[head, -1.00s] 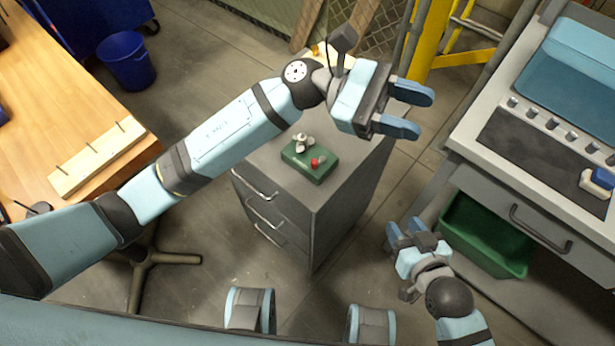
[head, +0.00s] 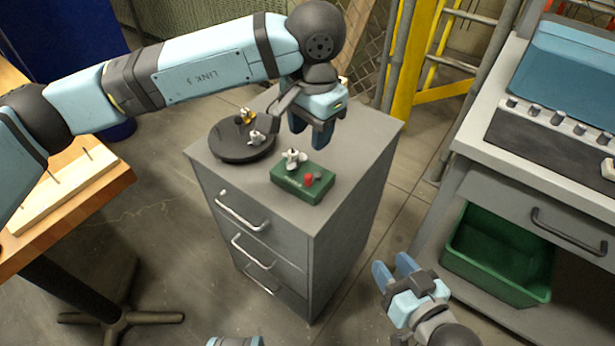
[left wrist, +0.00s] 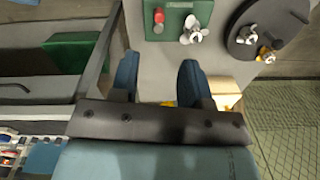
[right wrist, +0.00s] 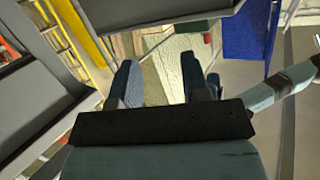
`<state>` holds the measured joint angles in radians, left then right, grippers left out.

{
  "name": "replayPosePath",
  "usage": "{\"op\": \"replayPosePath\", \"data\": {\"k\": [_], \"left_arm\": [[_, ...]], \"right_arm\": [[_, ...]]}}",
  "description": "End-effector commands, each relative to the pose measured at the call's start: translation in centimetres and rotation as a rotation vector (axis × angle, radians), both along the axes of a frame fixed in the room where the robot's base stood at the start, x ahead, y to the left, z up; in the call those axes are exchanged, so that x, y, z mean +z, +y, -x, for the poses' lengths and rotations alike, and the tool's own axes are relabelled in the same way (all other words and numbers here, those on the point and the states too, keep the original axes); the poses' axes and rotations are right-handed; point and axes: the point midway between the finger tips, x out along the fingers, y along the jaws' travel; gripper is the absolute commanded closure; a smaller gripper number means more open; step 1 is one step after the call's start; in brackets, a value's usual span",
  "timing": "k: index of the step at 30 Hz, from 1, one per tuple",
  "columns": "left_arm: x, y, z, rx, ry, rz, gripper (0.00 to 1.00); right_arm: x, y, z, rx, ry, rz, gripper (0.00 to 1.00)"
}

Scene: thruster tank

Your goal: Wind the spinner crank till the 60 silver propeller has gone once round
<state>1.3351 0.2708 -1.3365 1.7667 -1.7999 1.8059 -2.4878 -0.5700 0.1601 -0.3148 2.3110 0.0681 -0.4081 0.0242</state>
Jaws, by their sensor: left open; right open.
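The green spinner box (head: 292,186) sits on top of the grey drawer cabinet. A silver propeller (head: 292,160) stands on its left part and a red crank knob (head: 308,179) on its right part. The box (left wrist: 177,15), propeller (left wrist: 192,30) and red knob (left wrist: 158,17) also show in the left wrist view. My left gripper (head: 310,135) is open and empty, pointing down above the cabinet, behind and apart from the box. My right gripper (head: 393,270) is open and empty, low to the right of the cabinet. Any number on the propeller is too small to read.
A dark round turntable (head: 236,154) with a silver and a brass propeller stands left of the box. A wooden board with pegs (head: 65,190) lies on the table at left. A green bin (head: 500,250) sits under the grey bench at right.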

Motion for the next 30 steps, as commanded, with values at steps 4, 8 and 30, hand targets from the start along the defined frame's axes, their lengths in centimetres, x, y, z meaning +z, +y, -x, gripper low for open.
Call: {"op": "replayPosePath", "data": {"k": [4, 8, 30], "left_arm": [[-3.5, 0.1, 0.0, 0.002, 0.005, 0.002, 0.57], [-6.3, 0.2, -0.1, 0.002, 0.005, 0.002, 0.57], [-11.7, 0.3, -0.3, 0.002, 0.003, 0.004, 0.59]], "right_arm": [[0.7, 0.5, -0.3, 0.008, -0.044, -0.026, 0.57], [1.6, 0.9, -0.5, 0.016, -0.083, -0.052, 0.57], [3.7, 1.8, -0.8, 0.033, -0.172, -0.106, 0.57]]}}
